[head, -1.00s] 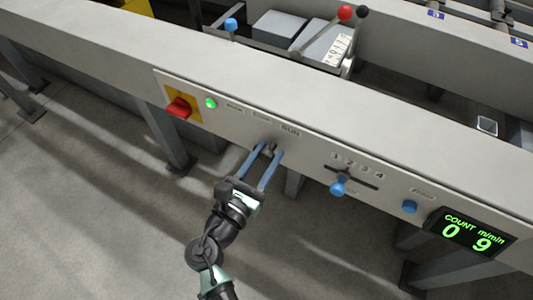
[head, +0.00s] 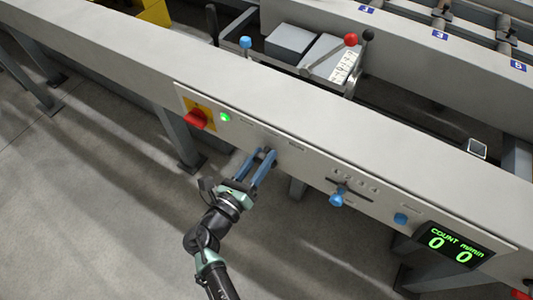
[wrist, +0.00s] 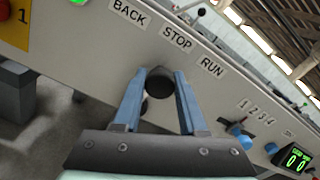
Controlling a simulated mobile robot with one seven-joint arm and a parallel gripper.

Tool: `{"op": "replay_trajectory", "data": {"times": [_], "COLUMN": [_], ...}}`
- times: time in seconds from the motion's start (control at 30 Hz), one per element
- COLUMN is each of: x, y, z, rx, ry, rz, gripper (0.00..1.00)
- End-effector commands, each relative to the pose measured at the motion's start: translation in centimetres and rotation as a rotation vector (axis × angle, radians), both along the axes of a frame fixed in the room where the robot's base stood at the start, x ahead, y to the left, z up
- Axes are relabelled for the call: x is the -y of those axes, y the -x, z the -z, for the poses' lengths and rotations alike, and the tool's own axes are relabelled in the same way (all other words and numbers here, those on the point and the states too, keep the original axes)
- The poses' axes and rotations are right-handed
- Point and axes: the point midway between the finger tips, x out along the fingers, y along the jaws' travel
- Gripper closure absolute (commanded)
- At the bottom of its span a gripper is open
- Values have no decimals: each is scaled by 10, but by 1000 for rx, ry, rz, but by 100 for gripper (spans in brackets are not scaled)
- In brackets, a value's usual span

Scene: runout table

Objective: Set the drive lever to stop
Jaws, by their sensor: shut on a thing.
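The drive lever shows in the wrist view as a round black knob (wrist: 159,82) between the two blue fingers of my gripper (wrist: 158,88). Above it on the panel are the labels BACK (wrist: 129,13), STOP (wrist: 177,37) and RUN (wrist: 211,66). The knob is below the STOP label; the lever's shaft and pivot are mostly hidden. In the head view my gripper (head: 261,156) reaches the panel front, shut on the lever, right of the green lamp (head: 225,117). The display (head: 450,247) reads count 0 and m/min 0.
A red switch on a yellow plate (head: 197,117) is at the panel's left. A blue selector knob (head: 337,199) and a blue button (head: 401,219) are to the right. Levers with red (head: 351,40) and blue (head: 246,42) knobs stand behind the beam. The floor in front is clear.

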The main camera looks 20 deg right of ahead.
Motion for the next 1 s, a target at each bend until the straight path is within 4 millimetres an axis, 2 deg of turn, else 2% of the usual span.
{"op": "replay_trajectory", "data": {"times": [0.33, 0.37, 0.5, 0.83, 1.0], "x": [-2, -2, -2, -3, -18], "y": [-1, -1, -1, 0, 12], "z": [1, 1, 1, 0, 0], "rx": [-12, -12, -10, -10, -12], "ry": [10, 10, 9, 8, 8], "rz": [-4, -4, -3, -1, -4], "gripper": [100, 55, 30, 30, 30]}}
